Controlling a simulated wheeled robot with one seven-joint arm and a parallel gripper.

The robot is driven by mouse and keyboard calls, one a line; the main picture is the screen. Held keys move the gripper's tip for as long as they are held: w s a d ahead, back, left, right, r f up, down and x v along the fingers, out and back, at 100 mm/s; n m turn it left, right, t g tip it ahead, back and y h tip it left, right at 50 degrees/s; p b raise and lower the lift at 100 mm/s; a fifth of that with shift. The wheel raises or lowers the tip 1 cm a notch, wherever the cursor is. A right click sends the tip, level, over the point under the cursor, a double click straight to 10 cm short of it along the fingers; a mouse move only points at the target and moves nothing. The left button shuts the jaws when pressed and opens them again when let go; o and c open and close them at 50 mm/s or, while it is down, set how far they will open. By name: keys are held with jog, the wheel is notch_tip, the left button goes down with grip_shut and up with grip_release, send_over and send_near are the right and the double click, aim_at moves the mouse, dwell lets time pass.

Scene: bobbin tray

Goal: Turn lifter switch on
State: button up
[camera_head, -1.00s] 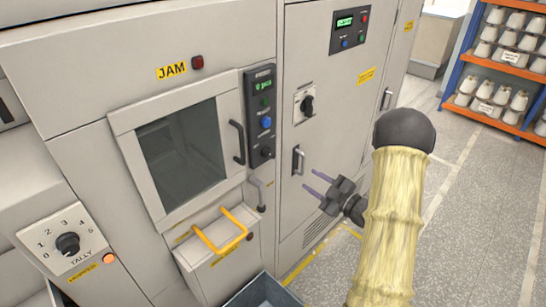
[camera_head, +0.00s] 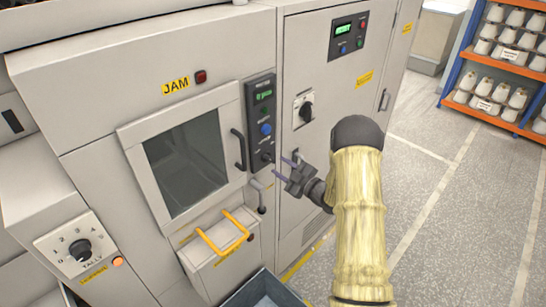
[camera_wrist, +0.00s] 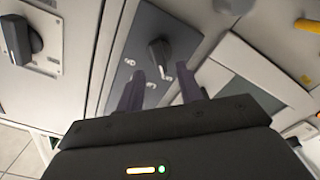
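The dark control panel (camera_head: 261,118) is on the machine front, right of the window. A small black rotary switch (camera_head: 266,156) sits at its lower end; its label is too small to read. In the wrist view this switch (camera_wrist: 160,54) shows on the grey panel, ahead of and between my fingertips, with small white marks beside it. My gripper (camera_head: 284,168) is open and empty, just right of and slightly below the switch in the head view. My fingers (camera_wrist: 162,85) appear apart from the switch.
A dark handle (camera_head: 238,149) stands left of the panel, and a small lever (camera_head: 259,194) sits below it. Another black rotary knob (camera_head: 306,111) is on the cabinet door to the right. A yellow handle (camera_head: 222,233) sticks out lower left. Open floor lies to the right.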

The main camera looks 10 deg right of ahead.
aim_at(272, 161)
jog(key=p+x, duration=0.1)
jog(key=x, duration=0.3)
jog(key=shift+w+a+p, duration=0.2)
jog(key=shift+w+p, duration=0.1)
jog(key=shift+w, duration=0.05)
grip_shut()
